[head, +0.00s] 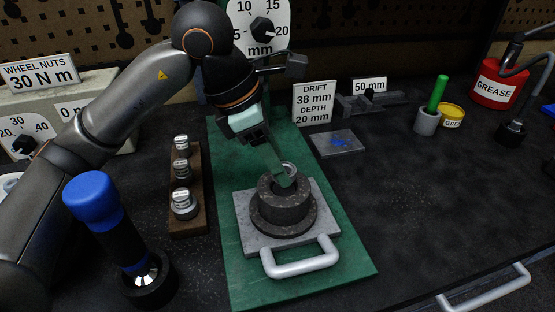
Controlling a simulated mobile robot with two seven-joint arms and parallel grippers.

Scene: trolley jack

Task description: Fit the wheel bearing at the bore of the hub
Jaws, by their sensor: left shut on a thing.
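The hub (284,212) is a dark grey stepped cylinder with an open bore on top. It stands upright on a grey plate with a light handle (300,258). My left gripper (282,177) reaches down from the upper left to the top of the hub and is shut on the wheel bearing (290,168), a small bright metal ring. The bearing is at the mouth of the bore, partly hidden by the fingers. I cannot tell whether it touches the hub or sits in the bore. My right gripper is not in view.
A wooden rack (188,222) with three metal pieces stands left of the green mat (345,262). A blue-handled tool (92,197) stands upright at the front left. A drift sign (314,103), a blue-smeared plate (338,143) and grease tins are behind.

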